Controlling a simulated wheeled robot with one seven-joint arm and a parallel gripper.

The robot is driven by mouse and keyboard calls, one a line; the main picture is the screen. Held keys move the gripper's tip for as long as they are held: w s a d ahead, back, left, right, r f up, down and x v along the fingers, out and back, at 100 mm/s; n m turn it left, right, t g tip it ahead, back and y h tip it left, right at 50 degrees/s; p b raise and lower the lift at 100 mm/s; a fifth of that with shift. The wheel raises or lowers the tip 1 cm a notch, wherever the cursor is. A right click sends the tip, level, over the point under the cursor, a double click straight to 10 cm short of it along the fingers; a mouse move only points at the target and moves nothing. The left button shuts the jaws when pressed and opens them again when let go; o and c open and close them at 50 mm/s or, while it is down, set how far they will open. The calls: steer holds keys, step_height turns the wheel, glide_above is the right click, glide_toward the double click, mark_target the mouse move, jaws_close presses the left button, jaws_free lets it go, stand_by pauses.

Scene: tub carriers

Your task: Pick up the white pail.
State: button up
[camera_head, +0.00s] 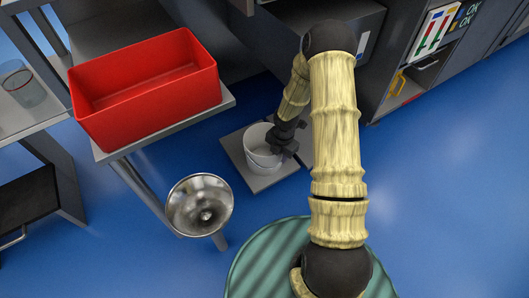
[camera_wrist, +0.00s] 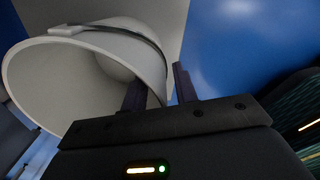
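The white pail (camera_head: 258,150) stands upright on a grey low platform, partly hidden by my gripper (camera_head: 280,148) at its right side. In the wrist view the pail (camera_wrist: 85,55) fills the upper left, its mouth facing the camera and a grey handle band along its rim. My gripper (camera_wrist: 160,80) has its two fingers apart. The left finger shows inside the pail's mouth and the right finger outside its wall, with the rim between them. A gap shows between the right finger and the wall.
A red tub (camera_head: 150,100) sits on a grey table left of the pail. A shiny metal bowl-shaped thing (camera_head: 200,203) stands below the table's corner. Blue floor (camera_head: 450,190) is clear at right.

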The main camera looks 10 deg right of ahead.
jaws_close()
stand_by(1.3)
